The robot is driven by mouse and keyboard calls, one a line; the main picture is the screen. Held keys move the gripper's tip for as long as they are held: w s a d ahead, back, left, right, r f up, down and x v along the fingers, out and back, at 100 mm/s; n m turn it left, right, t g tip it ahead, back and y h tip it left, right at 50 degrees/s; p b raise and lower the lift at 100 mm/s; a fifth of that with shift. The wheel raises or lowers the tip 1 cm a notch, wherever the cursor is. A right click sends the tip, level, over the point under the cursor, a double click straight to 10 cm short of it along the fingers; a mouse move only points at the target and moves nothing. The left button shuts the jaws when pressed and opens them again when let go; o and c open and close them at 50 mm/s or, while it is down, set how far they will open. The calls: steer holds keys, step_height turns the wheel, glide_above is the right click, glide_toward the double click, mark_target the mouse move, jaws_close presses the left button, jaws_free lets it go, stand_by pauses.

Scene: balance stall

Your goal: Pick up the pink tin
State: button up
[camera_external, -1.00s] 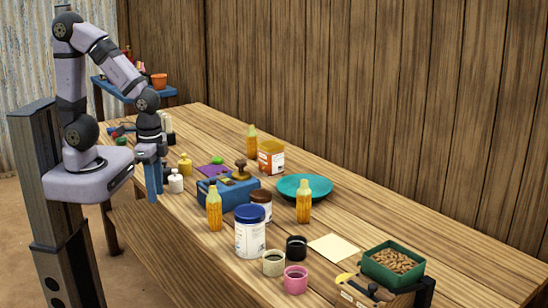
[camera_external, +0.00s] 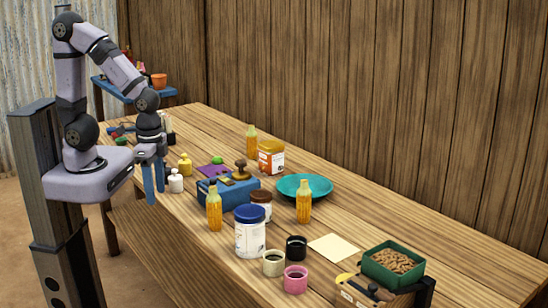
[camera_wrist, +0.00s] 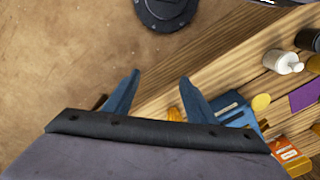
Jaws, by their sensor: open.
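The pink tin (camera_external: 295,280) is a small open-topped cup with a dark inside. It stands upright near the front edge of the table in the external view, touching or nearly touching a cream tin (camera_external: 273,263), with a black tin (camera_external: 296,248) behind it. My gripper (camera_external: 154,196) is at the far left end of the table, over its front edge, well away from the pink tin. Its blue fingers are apart and empty, also in the wrist view (camera_wrist: 159,78). The pink tin does not show in the wrist view.
A white tub with a blue lid (camera_external: 250,238), corn-like bottles (camera_external: 214,210), a blue box (camera_external: 229,193) and small bottles (camera_external: 176,182) stand between my gripper and the pink tin. A green tray of brown pieces (camera_external: 369,266) is right of it. A pale sheet (camera_external: 334,248) lies behind.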

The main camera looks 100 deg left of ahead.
mark_target(296, 273)
step_height(296, 273, up, 5)
steer(key=w+d+r+t+b, duration=0.1)
steer(key=w+d+t+b, duration=0.5)
steer(key=w, duration=0.6)
steer(key=w+d+r+t+b, duration=0.1)
steer(key=w+d+t+b, duration=0.4)
steer(key=w+d, duration=0.6)
steer(key=w+d+r+t+b, duration=0.1)
steer(key=w+d+t+b, duration=0.4)
steer(key=w, duration=0.9)
steer(key=f+n+y+b, duration=0.1)
steer(key=f+y, duration=0.1)
steer(key=f, duration=0.4)
steer(key=s+f+n+y+b, duration=0.1)
steer(key=f+n+y, duration=0.1)
steer(key=f, duration=0.4)
steer(key=f+n+y+b, duration=0.1)
steer(key=f+y+b, duration=0.1)
steer(key=f, duration=0.5)
steer(key=shift+s+a+t+y, duration=0.3)
steer(key=shift+s+a+y, duration=0.1)
steer(key=shift+p+x, duration=0.4)
steer(key=shift+x, duration=3.3)
steer(key=shift+r, duration=0.1)
